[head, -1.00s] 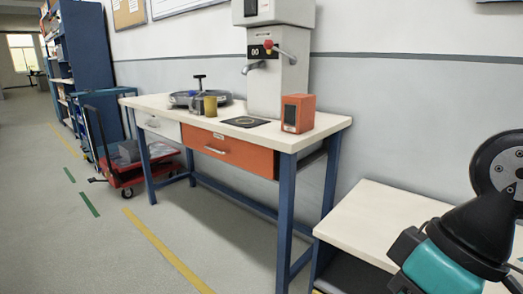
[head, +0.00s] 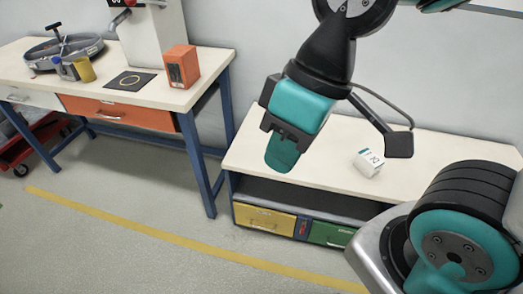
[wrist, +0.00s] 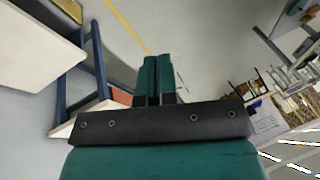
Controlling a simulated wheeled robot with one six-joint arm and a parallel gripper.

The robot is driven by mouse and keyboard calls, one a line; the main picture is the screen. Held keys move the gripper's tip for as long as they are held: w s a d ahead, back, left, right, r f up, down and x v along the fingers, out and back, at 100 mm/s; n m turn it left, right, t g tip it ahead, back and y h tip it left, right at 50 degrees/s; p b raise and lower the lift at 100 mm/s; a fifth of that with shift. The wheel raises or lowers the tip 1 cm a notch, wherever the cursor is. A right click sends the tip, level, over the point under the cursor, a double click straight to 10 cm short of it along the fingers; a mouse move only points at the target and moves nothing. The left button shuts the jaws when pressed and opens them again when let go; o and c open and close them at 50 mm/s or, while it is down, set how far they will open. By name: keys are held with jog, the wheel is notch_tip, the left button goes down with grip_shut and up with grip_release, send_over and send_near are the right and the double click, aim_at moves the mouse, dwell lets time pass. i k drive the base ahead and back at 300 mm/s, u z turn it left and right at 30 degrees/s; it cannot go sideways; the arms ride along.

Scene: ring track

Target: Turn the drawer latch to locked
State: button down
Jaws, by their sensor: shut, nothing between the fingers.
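Under the low bench on the right, a yellow drawer (head: 264,219) and a green drawer (head: 332,234) sit side by side, both shut. Between them is a small dark panel with a red part (head: 303,229), which looks like the latch. It is too small to tell which way it is turned. My gripper (head: 282,156) is above and in front of the low bench in the head view, well apart from the drawers. Its teal fingers are together and empty, as the wrist view also shows (wrist: 157,77). The wrist view does not show the latch.
A white box (head: 369,162) lies on the low bench top (head: 430,160). The taller bench (head: 200,95) at left has an orange drawer (head: 120,112), an orange box (head: 181,66) and a black mat (head: 131,81). The floor in front is clear, with a yellow line (head: 150,225).

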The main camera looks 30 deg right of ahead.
aim_at(303, 226)
jog(key=z, duration=2.05)
jog(key=k, duration=1.35)
jog(key=u, duration=1.75)
jog(key=i, duration=0.5)
